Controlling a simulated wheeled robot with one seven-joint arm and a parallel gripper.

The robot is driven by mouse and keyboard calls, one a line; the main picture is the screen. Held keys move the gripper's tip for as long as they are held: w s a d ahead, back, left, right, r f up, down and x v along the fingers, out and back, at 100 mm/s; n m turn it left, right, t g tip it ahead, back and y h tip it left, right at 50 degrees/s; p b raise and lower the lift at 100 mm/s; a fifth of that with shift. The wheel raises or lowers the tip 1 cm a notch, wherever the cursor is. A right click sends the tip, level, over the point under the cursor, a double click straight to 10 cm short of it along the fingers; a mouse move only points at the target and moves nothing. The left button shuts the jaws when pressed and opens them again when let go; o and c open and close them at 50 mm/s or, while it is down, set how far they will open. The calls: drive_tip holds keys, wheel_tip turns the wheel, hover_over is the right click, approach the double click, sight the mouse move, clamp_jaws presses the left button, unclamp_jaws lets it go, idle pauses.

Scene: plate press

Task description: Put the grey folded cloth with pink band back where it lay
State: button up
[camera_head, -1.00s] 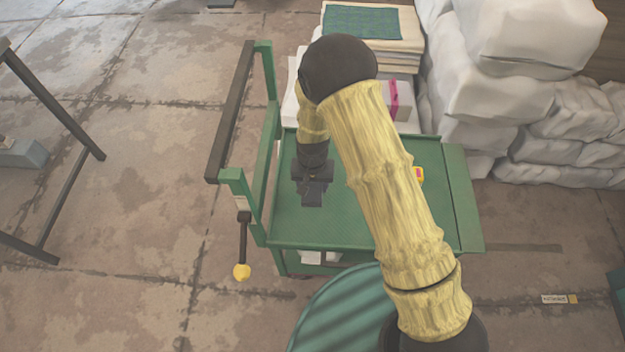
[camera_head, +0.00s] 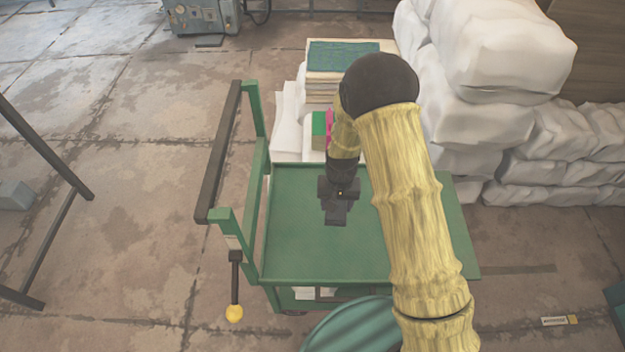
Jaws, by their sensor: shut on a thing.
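My gripper (camera_head: 336,214) is over the green trolley top (camera_head: 300,235), dark and pointing down. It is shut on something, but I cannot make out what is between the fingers. No grey folded cloth can be clearly made out now. A pink strip (camera_head: 330,122) shows next to a green patch (camera_head: 318,123), on the pale stack behind the trolley. My arm covers the area just right of it, so I cannot tell whether the strip belongs to the grey cloth.
A teal cloth (camera_head: 342,54) lies on a pale stack behind the trolley. White sacks (camera_head: 500,60) are piled at the right. The trolley has a dark handle bar (camera_head: 220,150) at its left and a yellow-knobbed lever (camera_head: 234,312). The visible trolley top is mostly clear.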

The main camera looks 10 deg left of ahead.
drive_tip(key=w+d+r, duration=0.1)
drive_tip(key=d+r, duration=0.2)
drive_tip(key=d, duration=0.6)
drive_tip(key=w+d+r+m, duration=0.1)
drive_tip(key=w+d+r, duration=0.1)
drive_tip(key=d, duration=0.8)
drive_tip(key=shift+w+r, duration=0.25)
drive_tip(key=shift+r, duration=0.3)
drive_tip(key=shift+d, duration=0.1)
